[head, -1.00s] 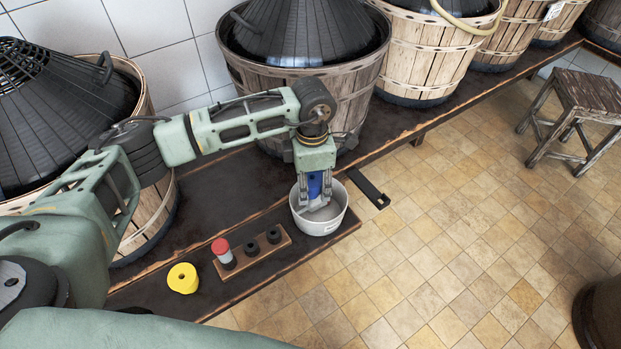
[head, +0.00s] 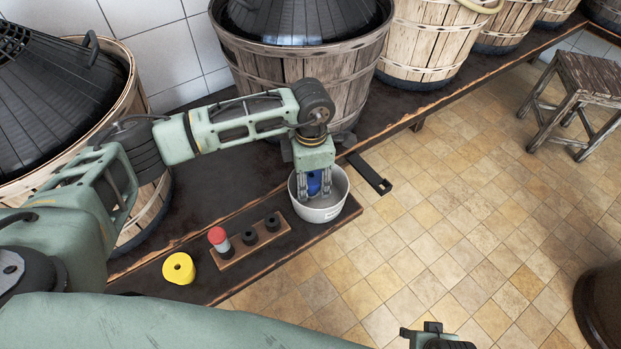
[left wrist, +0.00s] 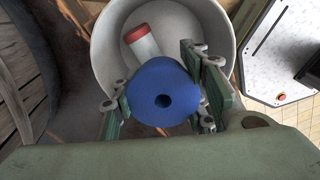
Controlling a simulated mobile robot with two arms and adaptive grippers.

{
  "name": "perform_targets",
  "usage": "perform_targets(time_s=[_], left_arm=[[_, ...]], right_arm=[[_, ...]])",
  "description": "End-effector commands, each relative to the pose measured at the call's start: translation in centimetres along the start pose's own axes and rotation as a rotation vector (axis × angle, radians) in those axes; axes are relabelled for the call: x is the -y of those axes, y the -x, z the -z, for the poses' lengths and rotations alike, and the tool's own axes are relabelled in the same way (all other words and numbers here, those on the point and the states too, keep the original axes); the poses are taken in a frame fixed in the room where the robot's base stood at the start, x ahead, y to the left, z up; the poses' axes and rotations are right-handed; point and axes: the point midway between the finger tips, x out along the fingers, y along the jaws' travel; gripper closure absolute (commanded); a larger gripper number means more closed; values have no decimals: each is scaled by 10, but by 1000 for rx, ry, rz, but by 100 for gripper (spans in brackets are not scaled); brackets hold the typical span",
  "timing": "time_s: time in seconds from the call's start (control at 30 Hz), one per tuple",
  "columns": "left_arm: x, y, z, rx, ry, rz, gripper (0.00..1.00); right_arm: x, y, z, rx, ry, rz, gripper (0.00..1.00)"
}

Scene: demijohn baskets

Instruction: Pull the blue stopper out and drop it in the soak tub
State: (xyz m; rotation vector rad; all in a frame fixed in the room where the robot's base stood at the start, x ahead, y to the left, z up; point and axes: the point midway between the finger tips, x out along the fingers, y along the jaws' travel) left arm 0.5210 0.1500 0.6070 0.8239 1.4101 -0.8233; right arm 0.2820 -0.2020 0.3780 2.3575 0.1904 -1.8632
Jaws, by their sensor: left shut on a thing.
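My left gripper (head: 314,190) is shut on the blue stopper (head: 314,183) and points down into the grey soak tub (head: 321,214). In the left wrist view the round blue stopper (left wrist: 162,92), with a dark hole in its middle, sits between the two fingers over the tub (left wrist: 108,45). A pale cylinder with a red end (left wrist: 144,44) lies inside the tub, partly hidden by the stopper. Part of my right gripper (head: 436,336) shows at the bottom edge of the head view; its fingers are not clear.
A wooden rack (head: 228,262) beside the tub holds a red-topped piece (head: 218,239) and two black pieces. A yellow ring-shaped piece (head: 179,268) lies left of it. Large basketed demijohns (head: 305,90) stand behind. A stool (head: 590,90) stands on the open tiled floor.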

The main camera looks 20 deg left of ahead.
Motion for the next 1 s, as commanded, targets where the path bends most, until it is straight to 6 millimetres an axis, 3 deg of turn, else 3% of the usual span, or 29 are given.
perform_targets(time_s=[0.07, 0.1, 0.33, 0.73, 1.0], left_arm=[[0, 0, 0, 0, 0, 0, 85], [0, 0, 0, 0, 0, 0, 57], [0, 0, 0, 0, 0, 0, 38], [-1, 7, 0, 1, 0, -1, 38], [-1, 57, -1, 4, -1, -4, 38]], right_arm=[[0, 0, 0, 0, 0, 0, 60], [0, 0, 0, 0, 0, 0, 60], [0, 0, 0, 1, 0, 0, 60], [-1, 0, 1, -3, 0, -1, 60], [0, 0, 1, -2, 0, 0, 60]])
